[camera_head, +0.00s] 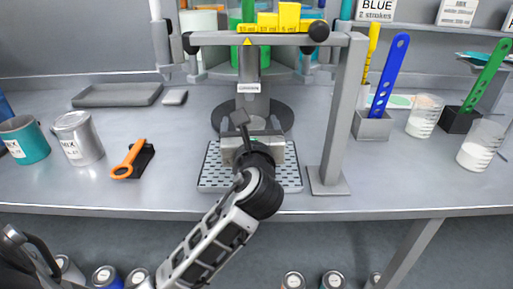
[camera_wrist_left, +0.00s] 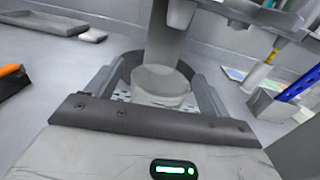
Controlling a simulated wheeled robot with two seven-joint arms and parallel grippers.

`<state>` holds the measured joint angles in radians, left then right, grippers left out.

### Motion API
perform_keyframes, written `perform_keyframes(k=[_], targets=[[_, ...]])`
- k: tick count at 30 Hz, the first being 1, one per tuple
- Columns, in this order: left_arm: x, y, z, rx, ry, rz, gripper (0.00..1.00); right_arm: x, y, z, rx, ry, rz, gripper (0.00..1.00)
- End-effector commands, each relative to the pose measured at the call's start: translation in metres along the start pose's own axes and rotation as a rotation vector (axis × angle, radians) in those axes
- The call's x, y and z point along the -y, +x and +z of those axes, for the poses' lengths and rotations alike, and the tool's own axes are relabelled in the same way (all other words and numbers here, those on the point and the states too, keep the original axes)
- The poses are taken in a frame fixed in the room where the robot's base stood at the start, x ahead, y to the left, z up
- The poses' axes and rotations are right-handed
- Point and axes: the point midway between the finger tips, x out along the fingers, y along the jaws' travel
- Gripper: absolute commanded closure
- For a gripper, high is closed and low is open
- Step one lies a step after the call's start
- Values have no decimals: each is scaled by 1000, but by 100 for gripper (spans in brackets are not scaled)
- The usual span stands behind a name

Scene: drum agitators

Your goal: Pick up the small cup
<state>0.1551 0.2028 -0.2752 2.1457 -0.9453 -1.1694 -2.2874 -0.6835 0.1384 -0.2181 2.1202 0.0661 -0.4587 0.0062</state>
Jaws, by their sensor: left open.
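The small cup (camera_wrist_left: 160,88) is a pale, translucent round cup standing upright on a perforated drip tray (camera_wrist_left: 122,96). In the head view the drip tray (camera_head: 291,180) sits under the dispenser, and my left gripper hides most or all of the cup. My left gripper (camera_head: 257,132) reaches in over the tray from the front. In the left wrist view the gripper (camera_wrist_left: 158,74) is open, with one finger on each side of the cup. I cannot tell whether either finger touches it. My right gripper is not in view.
The dispenser's crossbar (camera_head: 270,39) and right post (camera_head: 338,115) frame the gripper. A teal can (camera_head: 24,140), a grey can (camera_head: 79,139) and an orange-handled tool (camera_head: 130,160) stand left. Paddles in holders (camera_head: 372,126) and white-filled beakers (camera_head: 424,117) stand right. The front counter is mostly clear.

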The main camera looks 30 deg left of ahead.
Motion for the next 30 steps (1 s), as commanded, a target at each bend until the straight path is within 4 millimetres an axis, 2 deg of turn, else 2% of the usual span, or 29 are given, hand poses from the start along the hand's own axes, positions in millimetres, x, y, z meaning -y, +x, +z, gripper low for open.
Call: perform_keyframes(k=[4,11,12,18,30], targets=[[-6,10,-2,0,2,3,20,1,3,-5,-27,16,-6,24],[-6,11,-1,-2,3,2,20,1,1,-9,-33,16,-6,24],[-6,11,-1,-2,2,2,22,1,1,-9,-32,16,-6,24],[-6,11,-1,-2,2,2,78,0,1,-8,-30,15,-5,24],[-6,11,3,-2,2,1,79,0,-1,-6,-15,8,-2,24]])
